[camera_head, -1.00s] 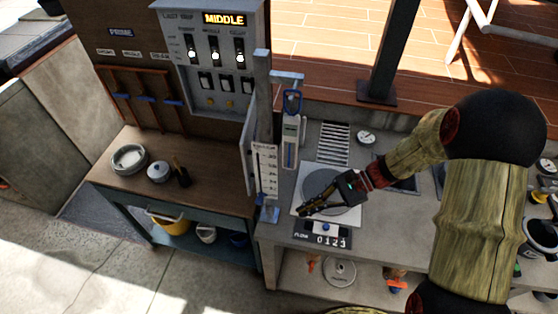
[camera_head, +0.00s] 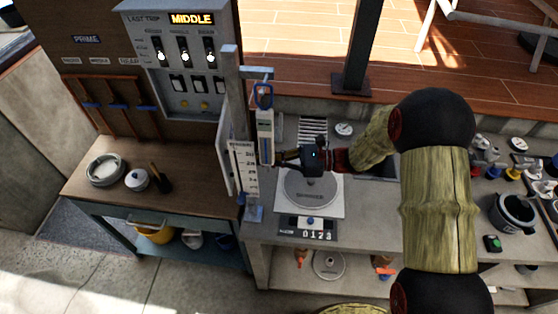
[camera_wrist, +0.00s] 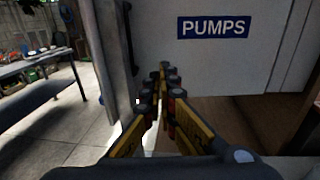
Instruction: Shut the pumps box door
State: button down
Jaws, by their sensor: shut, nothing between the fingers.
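The pumps box (camera_head: 185,75) is a grey cabinet on the brown back board, with its switches and amber MIDDLE display exposed. Its door (camera_head: 223,160) stands open, seen nearly edge-on at the left of a grey post. In the wrist view the pale door (camera_wrist: 200,70) fills the upper right and bears a blue PUMPS label (camera_wrist: 213,27). My gripper (camera_head: 282,158) is over the right counter, to the right of the post and hanging gauge. In the wrist view its fingers (camera_wrist: 162,78) are together and empty, pointing toward the door's lower left part; contact cannot be told.
The grey post (camera_head: 236,120), hanging blue-topped gauge (camera_head: 265,135) and scale board (camera_head: 244,168) stand between gripper and door. A round-plate scale (camera_head: 312,190) lies below the gripper. A bowl (camera_head: 106,170) and white pot (camera_head: 137,180) sit on the wooden bench (camera_head: 195,165).

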jog(key=a, duration=0.6)
jog(key=shift+b, duration=0.35)
jog(key=shift+s, duration=0.15)
jog(key=a, duration=0.3)
jog(key=a+p, duration=0.1)
jog(key=a, duration=0.1)
jog(key=shift+s+a+p, duration=0.2)
jog(key=shift+a+p, duration=0.1)
jog(key=shift+a, duration=0.1)
jog(key=s+d+p, duration=0.1)
jog(key=s+d, duration=0.2)
jog(key=d, duration=1)
jog(key=shift+d+p, duration=0.3)
jog(key=shift+d, duration=0.05)
